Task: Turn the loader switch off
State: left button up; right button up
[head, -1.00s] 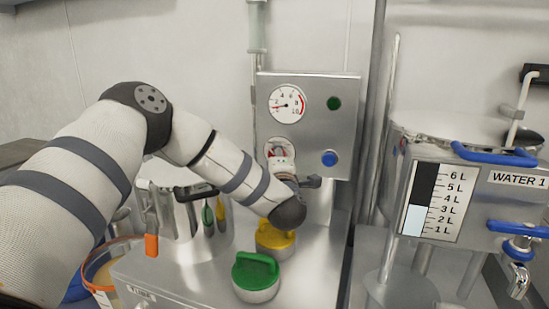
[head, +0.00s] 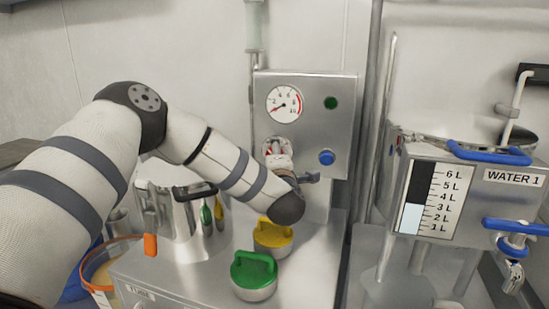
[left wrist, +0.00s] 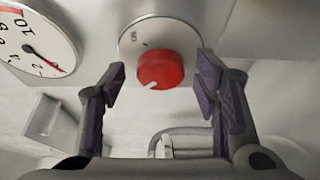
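The loader switch is a red round knob (left wrist: 160,70) with a white mark at its lower left, on a pale round plate (left wrist: 130,42). The plate's small lettering is too small to read surely. In the left wrist view my left gripper (left wrist: 159,78) is open, its purple-padded fingers on either side of the knob, with gaps between. In the head view my left gripper (head: 277,150) is at the steel control panel (head: 312,92), below the gauge, and mostly hides the switch. My right gripper is not in view.
The pressure gauge (head: 284,104) has its needle at the low end. A green button (head: 331,103) and a blue button (head: 327,157) sit to the right. Yellow (head: 275,233) and green (head: 254,269) handled caps stand below. A water tank (head: 480,190) stands at right.

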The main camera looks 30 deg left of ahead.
pick_arm(q)
jog(key=shift+s, duration=0.1)
jog(key=v, duration=1.2)
